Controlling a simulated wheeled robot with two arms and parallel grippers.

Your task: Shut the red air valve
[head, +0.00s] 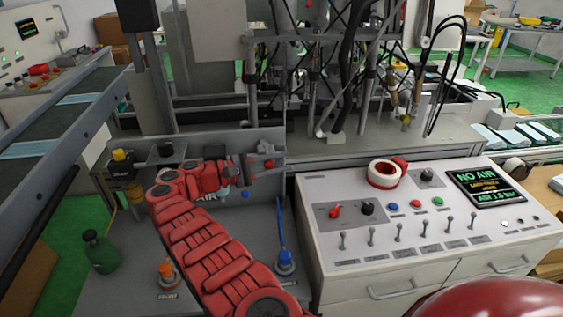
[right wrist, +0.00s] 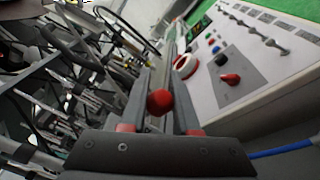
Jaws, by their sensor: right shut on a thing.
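The red air valve (head: 268,163) shows as a small red knob at the back panel, left of the white console. My right gripper (head: 272,164) reaches it from the left with its fingers closed around it. In the right wrist view the red valve knob (right wrist: 160,102) sits between the two grey fingers of my right gripper (right wrist: 158,85). The valve's stem and the pipe behind it are mostly hidden by the fingers. My left gripper is not in view.
The white console (head: 322,190) on the right has a red knob (head: 335,211), buttons, several toggle levers, a tape roll (head: 385,173) and a screen (head: 486,187) reading "NO AIR". A green bottle (head: 101,251), an orange-topped fitting (head: 166,272) and a blue fitting (head: 286,262) stand near my arm.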

